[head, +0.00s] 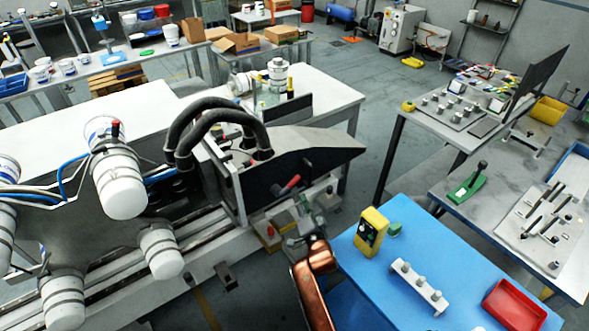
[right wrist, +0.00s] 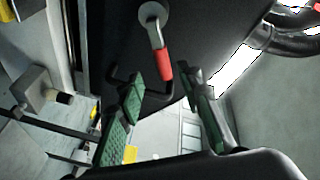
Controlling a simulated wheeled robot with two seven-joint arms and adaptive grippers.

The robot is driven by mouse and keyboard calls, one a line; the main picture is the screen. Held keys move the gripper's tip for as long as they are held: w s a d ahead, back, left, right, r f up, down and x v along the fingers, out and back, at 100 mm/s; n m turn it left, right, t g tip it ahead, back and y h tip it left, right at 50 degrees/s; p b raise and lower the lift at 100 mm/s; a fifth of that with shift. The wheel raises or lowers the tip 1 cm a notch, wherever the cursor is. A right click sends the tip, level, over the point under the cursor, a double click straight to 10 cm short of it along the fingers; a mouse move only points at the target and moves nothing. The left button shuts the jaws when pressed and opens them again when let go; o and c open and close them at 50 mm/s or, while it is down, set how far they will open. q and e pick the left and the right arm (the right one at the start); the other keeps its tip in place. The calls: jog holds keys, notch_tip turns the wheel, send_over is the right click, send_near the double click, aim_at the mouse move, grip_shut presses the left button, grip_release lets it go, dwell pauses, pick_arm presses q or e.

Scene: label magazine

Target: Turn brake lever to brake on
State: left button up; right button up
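The brake lever has a red grip (head: 289,185) and sits on the dark side panel of the grey machine. In the right wrist view the lever (right wrist: 165,66) runs from a round silver pivot at the top, its red end pointing down and slightly right. My right gripper (head: 302,210) is just below and to the right of the lever in the head view. In the right wrist view the gripper (right wrist: 162,88) is open, its green-padded fingers either side of the red tip, with a gap visible and no contact seen. My left gripper is not in view.
A thin black bracket (right wrist: 118,74) is close beside the fingers. The dark panel (right wrist: 205,35) is behind the lever. A blue table (head: 420,245) with a red tray (head: 514,304) is at the right. Grey floor lies between the tables and machine.

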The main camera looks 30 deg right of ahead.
aim_at(295, 181)
jog(key=shift+m, duration=0.3)
jog(key=x, duration=0.8)
jog(key=shift+w+d+r+b, duration=0.1)
jog(key=shift+d+r+b, duration=0.25)
jog(key=shift+b, duration=0.05)
jog(key=shift+c, duration=0.3)
grip_shut()
